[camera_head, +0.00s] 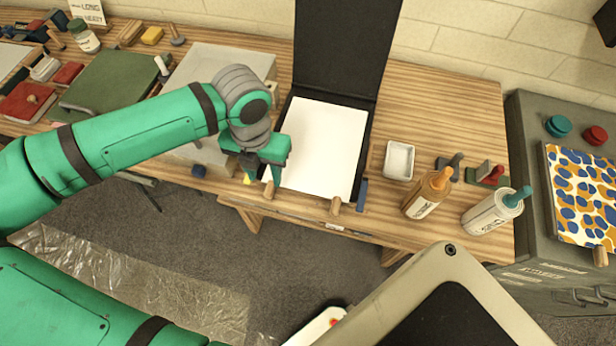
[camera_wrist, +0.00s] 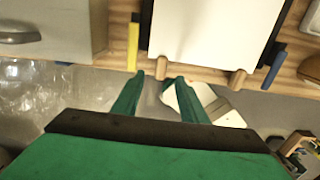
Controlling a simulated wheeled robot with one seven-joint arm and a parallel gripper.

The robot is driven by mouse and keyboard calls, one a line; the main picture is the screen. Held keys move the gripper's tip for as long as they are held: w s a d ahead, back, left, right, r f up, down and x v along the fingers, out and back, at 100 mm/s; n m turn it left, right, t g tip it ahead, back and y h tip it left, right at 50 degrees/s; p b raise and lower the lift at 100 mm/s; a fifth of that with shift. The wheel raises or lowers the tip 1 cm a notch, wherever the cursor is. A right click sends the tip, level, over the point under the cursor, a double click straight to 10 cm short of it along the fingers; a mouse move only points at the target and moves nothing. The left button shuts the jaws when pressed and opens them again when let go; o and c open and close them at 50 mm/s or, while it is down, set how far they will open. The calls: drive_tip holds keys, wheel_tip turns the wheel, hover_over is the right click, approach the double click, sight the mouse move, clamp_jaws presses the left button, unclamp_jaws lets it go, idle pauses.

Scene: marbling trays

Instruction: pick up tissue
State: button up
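A flat white sheet (camera_head: 325,145), which I take for the tissue, lies in an open black case (camera_head: 345,45) on the wooden bench. It also shows at the top of the wrist view (camera_wrist: 205,30). Two wooden pegs, left (camera_head: 268,190) and right (camera_head: 335,205), stand at its near edge. My gripper (camera_head: 265,172) is over the bench's front edge by the sheet's near left corner and partly covers that corner. In the wrist view my gripper (camera_wrist: 160,78) has its fingers apart with nothing between them. Whether a fingertip touches the left peg is unclear.
A yellow piece (camera_wrist: 133,45) and a blue piece (camera_wrist: 272,70) flank the case. To its right are a small white tray (camera_head: 399,160), an orange-brown bottle (camera_head: 428,192) and a white bottle (camera_head: 495,211). A grey box (camera_head: 222,62) sits left, partly behind my arm.

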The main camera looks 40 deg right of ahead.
sight(269, 188)
drive_tip(key=shift+s+d+f, duration=0.1)
drive_tip(key=shift+s+f, duration=0.05)
drive_tip(key=shift+f, duration=3)
clamp_jaws()
